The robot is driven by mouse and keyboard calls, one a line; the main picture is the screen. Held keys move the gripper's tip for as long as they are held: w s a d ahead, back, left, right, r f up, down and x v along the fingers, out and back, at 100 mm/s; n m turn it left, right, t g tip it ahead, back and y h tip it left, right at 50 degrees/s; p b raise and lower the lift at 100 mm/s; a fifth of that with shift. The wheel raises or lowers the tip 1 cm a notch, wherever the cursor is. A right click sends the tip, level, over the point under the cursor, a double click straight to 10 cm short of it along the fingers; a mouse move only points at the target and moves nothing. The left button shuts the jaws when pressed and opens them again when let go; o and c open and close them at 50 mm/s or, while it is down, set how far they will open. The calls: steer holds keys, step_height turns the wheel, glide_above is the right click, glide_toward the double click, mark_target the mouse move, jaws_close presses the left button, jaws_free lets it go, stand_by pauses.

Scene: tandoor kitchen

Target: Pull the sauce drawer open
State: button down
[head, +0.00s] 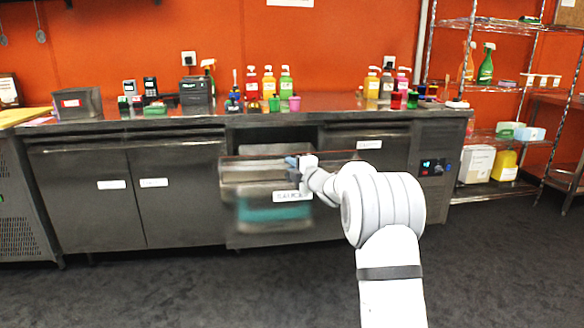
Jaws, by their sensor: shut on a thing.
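The sauce drawer (262,190) is in the middle of the steel counter in the head view. Its dark metal front carries a white label (292,196) and stands out from the counter, with a dark gap showing above it. The drawer is partly open. My gripper (292,163) is at the upper right of the drawer front, shut on its top edge or handle. The wrist hides part of the drawer's right side, and the exact grip is too small to make out.
The countertop (330,108) holds several sauce bottles (269,84), small coloured pots and a dark bin (77,103). Closed cabinet doors (90,195) lie to the left. A wire shelf (505,135) stands at the right. The dark floor (180,290) in front is clear.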

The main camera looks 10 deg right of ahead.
steer(key=shift+s+d, duration=0.1)
steer(key=shift+d, duration=0.2)
steer(key=c, duration=1.7)
jaws_free()
steer(key=shift+a, duration=0.1)
steer(key=p+v, duration=0.1)
steer(key=v, duration=0.6)
steer(key=shift+s, duration=0.35)
